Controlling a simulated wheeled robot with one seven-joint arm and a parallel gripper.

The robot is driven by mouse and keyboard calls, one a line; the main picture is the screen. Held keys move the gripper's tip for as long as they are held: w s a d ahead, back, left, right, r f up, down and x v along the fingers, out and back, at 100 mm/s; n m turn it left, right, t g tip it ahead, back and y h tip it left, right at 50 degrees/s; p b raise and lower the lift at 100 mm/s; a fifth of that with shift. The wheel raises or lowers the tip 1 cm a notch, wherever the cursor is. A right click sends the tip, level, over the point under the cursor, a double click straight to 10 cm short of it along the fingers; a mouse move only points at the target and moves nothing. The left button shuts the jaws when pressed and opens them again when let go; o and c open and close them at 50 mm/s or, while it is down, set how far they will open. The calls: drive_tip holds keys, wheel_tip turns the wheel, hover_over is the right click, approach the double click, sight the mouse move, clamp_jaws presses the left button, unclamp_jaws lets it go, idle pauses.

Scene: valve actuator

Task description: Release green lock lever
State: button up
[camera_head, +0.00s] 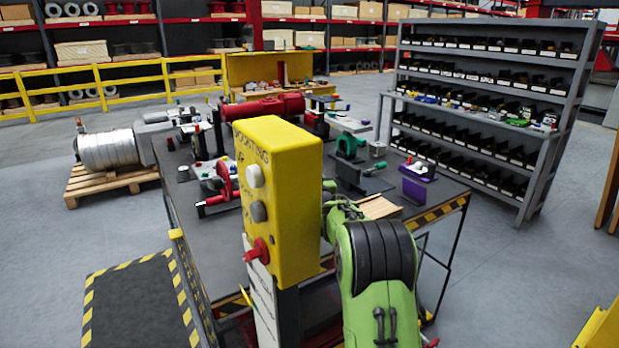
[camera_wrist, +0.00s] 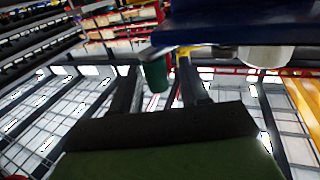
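In the wrist view my gripper (camera_wrist: 158,84) shows two dark fingers standing apart, with a visible gap between them. A dark green rounded piece (camera_wrist: 154,74), possibly the lock lever, shows between the fingertips, closer to the left finger. I cannot tell whether it touches that finger. A dark blue body (camera_wrist: 225,32) with a white cylindrical part (camera_wrist: 265,57) lies above it in the picture. In the head view my gripper is hidden behind the yellow box and my green arm. I cannot make out the lever there for sure.
In the head view a yellow control box (camera_head: 285,200) with knobs stands in front of the workbench (camera_head: 230,260). The bench carries a red actuator (camera_head: 262,108), a green device (camera_head: 349,145) and a purple block (camera_head: 414,190). A grey bin shelf (camera_head: 485,110) stands behind right.

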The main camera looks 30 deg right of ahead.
drive_tip(key=b+v, duration=0.2)
drive_tip(key=v, duration=1.3)
drive_tip(key=shift+s, duration=0.35)
